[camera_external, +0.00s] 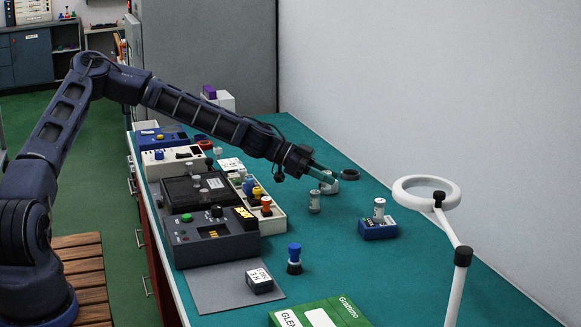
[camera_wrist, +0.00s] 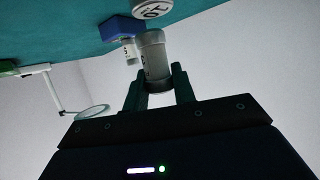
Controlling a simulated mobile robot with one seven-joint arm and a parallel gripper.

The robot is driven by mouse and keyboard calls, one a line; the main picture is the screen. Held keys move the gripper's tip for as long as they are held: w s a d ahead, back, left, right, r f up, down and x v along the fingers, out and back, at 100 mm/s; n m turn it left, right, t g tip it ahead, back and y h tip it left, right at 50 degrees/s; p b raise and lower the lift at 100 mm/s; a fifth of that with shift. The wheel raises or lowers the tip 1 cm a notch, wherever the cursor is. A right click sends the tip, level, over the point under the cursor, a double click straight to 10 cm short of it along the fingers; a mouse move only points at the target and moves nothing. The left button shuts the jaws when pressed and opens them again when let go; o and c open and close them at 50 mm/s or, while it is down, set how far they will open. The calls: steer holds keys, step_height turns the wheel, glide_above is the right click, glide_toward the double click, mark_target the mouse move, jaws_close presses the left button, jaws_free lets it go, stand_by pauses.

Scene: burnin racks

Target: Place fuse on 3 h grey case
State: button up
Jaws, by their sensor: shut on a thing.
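My gripper (camera_external: 322,175) is shut on a grey cylindrical fuse (camera_external: 330,184) above the green bench. In the wrist view, the fuse (camera_wrist: 155,62) sits between the two fingers (camera_wrist: 157,88), with dark print on its side. The grey case (camera_external: 210,236), with a green button, a black knob and a small yellow-marked window, stands left of my gripper on the bench. A small dark block (camera_external: 259,286) with a white label, seemingly reading "3 H" upside down, lies on the grey mat (camera_external: 215,293) in front of the case.
Another grey cylinder (camera_external: 314,203) stands on the bench below my gripper. A further one (camera_external: 379,207) stands on a blue block (camera_external: 378,230). A blue-topped piece (camera_external: 294,258), a green box (camera_external: 320,313) and a white ring lamp (camera_external: 427,190) are nearer the front. Other cases line the left edge.

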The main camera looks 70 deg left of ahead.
steer(key=s+d+n+t+y, duration=0.1)
steer(key=s+d+n+y, duration=0.25)
steer(key=d, duration=0.85)
steer(key=s+d+n+t+y, duration=0.2)
steer(key=s+d, duration=0.2)
steer(key=d, duration=0.7)
steer(key=s+d+r+n+g+y, duration=0.1)
steer(key=s+d+r+n+y, duration=0.3)
steer(key=r, duration=0.5)
steer(key=s+n+y, duration=0.2)
steer(key=s+y, duration=0.1)
steer(key=shift+s+r, duration=0.2)
steer(key=shift+s, duration=0.1)
steer(key=s+r+n+g+y, duration=0.1)
steer(key=s+r, duration=0.1)
steer(key=s, duration=0.2)
steer(key=s+r+n+g+y, duration=0.1)
steer(key=s+r+n+y, duration=0.1)
steer(key=s+r, duration=0.1)
steer(key=s+r+n+g+y, duration=0.1)
steer(key=s+r+y, duration=0.1)
steer(key=s, duration=0.3)
steer(key=shift+s+d+r+n, duration=0.15)
steer(key=shift+s+r+n, duration=0.05)
steer(key=shift+n, duration=0.15)
glide_above(259, 275)
step_height(259, 275, down, 20)
steer(key=shift+r, duration=0.1)
